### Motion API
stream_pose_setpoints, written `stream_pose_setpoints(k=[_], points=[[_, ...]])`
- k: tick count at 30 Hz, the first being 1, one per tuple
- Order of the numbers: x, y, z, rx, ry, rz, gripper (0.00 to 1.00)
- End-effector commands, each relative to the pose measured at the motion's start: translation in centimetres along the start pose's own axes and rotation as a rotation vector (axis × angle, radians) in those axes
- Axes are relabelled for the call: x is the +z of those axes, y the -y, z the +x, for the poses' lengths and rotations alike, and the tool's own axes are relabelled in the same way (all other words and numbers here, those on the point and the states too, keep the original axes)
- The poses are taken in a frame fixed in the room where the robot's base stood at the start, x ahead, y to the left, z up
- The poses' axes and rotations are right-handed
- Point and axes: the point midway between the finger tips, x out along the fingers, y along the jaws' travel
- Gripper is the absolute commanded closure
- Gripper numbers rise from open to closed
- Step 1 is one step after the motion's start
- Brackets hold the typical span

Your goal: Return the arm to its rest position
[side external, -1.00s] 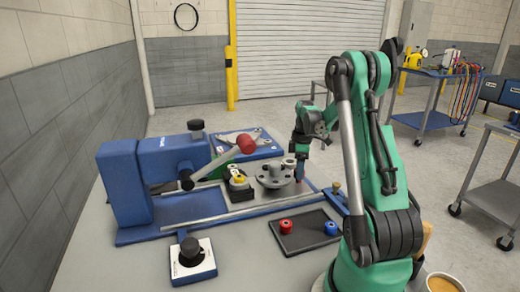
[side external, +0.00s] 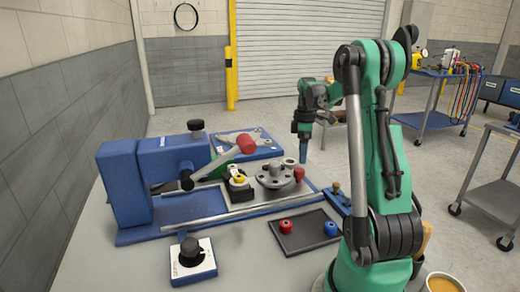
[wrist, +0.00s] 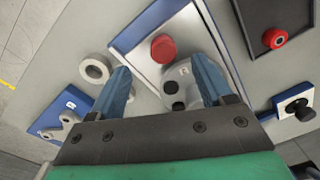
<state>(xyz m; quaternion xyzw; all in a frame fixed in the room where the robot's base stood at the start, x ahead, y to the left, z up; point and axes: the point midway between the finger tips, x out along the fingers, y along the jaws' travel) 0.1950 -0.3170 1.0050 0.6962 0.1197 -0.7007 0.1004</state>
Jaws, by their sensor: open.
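My gripper (side external: 303,158) is raised above the right end of the blue fixture (side external: 140,236), empty, with its fingers pointing down. In the wrist view my gripper (wrist: 160,66) shows two blue fingers apart with nothing held between them. A red cylindrical piece (side external: 299,174) stands on the fixture plate, right of a round grey flange (side external: 276,181). It also shows in the wrist view (wrist: 164,48), beyond the fingertips. The grey flange (wrist: 181,84) is partly hidden by the right finger there.
A dark tray (side external: 300,242) holds a red piece (side external: 285,226) and a blue piece (side external: 331,228). A grey ring (side external: 290,161) lies near the fixture. A lever with a red knob (side external: 246,144) rises at left. A black-knobbed box (side external: 192,264) stands in front. The air around my gripper looks clear.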

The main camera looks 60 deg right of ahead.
Motion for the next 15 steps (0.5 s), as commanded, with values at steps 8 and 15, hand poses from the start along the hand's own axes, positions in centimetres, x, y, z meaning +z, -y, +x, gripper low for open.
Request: stream_pose_setpoints(k=[8,15], points=[[0.0,0.0,-0.1,0.000,-0.001,-0.001,0.27],[-6.8,2.7,-3.5,-0.003,-0.195,-0.137,0.27]])
